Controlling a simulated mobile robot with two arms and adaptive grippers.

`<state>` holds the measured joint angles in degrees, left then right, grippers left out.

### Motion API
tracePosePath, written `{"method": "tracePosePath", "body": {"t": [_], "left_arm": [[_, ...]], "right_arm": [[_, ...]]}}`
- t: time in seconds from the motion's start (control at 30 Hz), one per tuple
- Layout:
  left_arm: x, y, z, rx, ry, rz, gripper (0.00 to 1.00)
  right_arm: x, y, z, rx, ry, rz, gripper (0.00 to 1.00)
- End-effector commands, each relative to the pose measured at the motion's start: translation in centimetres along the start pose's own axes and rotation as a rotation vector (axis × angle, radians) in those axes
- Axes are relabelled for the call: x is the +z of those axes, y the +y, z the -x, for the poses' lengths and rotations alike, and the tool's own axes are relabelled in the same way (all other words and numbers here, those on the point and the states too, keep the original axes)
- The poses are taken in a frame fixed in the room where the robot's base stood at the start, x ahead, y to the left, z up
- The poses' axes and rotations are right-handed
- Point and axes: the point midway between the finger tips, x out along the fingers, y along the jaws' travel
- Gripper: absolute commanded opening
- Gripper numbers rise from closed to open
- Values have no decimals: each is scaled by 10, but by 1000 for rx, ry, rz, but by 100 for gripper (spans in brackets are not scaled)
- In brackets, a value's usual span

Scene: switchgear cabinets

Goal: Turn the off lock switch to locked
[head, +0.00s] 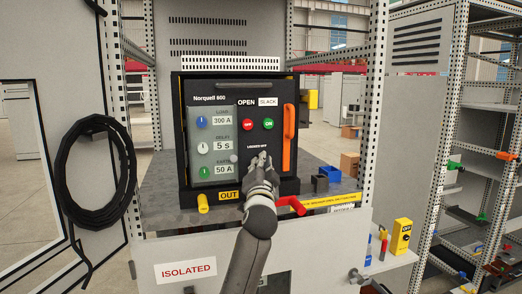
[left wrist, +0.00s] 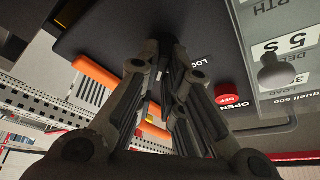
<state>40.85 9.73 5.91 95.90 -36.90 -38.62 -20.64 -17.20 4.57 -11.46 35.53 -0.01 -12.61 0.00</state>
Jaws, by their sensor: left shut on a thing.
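My left gripper (head: 260,160) is at the panel face just under that label, shut on the off lock switch. The fingers hide the switch, so its angle cannot be told. In the left wrist view the fingertips (left wrist: 163,52) meet the panel beside the partly covered label (left wrist: 205,62). My right gripper does not show.
An orange handle (head: 289,123) is right of my left gripper, and a red lever (head: 292,205) is below right. A clear-covered dial section (head: 212,145) is at left. A yellow OUT tag (head: 228,195) is below. A coiled black cable (head: 68,175) hangs at left.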

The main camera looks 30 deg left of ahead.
Motion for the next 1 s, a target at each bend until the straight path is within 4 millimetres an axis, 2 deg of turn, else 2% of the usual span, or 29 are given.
{"method": "tracePosePath", "body": {"t": [0.03, 0.2, 0.6, 1.0], "left_arm": [[-4, -9, -2, 7, 5, -45, 0], [-3, -7, -2, 67, 5, -194, 0], [-2, -7, -2, 197, 4, -513, 0], [-2, -6, -2, 272, 0, -689, 0]], "right_arm": [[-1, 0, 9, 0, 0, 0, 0], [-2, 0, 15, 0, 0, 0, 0], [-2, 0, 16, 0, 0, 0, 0], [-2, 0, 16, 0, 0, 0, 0]]}}
